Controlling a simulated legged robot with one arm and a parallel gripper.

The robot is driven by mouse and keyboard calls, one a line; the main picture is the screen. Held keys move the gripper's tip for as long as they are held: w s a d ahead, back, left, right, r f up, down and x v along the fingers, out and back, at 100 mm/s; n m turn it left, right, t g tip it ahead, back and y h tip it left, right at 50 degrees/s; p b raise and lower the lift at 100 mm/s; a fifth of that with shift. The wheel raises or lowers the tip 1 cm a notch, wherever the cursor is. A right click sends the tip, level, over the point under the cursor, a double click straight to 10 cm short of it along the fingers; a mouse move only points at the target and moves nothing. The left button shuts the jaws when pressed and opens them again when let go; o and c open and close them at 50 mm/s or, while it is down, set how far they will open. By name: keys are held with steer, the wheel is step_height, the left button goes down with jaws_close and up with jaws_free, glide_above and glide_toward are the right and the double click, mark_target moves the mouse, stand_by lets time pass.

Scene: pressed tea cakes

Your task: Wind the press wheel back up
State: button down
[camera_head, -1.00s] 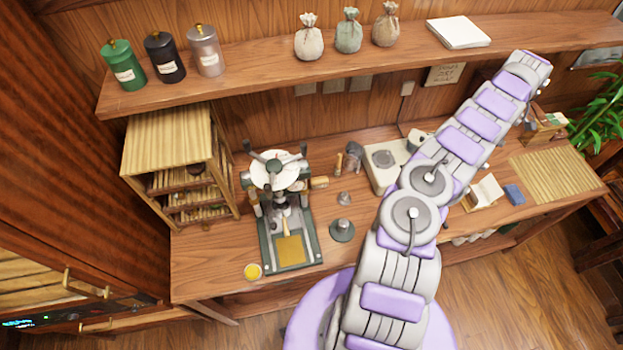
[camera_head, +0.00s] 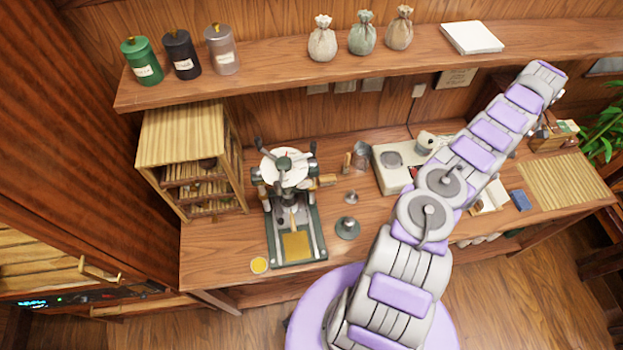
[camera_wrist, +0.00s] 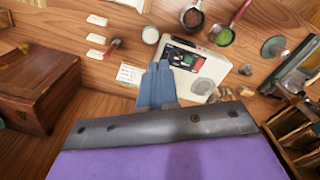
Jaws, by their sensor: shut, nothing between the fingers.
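The press (camera_head: 296,222) stands on the wooden counter at left of centre in the head view. A yellow square plate (camera_head: 295,246) lies on the press base. My gripper (camera_wrist: 157,68) shows in the wrist view with its blue fingers together and nothing between them. It is away from the press, which shows only partly at the right edge of the wrist view (camera_wrist: 290,68). My arm reaches to the far right in the head view, and its end there is unclear.
A wooden rack (camera_head: 190,150) stands left of the press. A small yellow dish (camera_head: 259,265) is by the front edge. A grey round-based weight (camera_head: 347,228) and a white scale (camera_head: 392,160) stand to the right. A shelf (camera_head: 270,82) with tins and bags runs above.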

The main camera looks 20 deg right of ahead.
steer(key=shift+w+a+b, duration=0.25)
steer(key=shift+a+b, duration=0.1)
steer(key=shift+b, duration=0.45)
step_height(320, 180, up, 8)
steer(key=a+p, duration=0.1)
steer(key=p, duration=0.1)
steer(key=shift+w+f, duration=0.2)
stand_by(0.4)
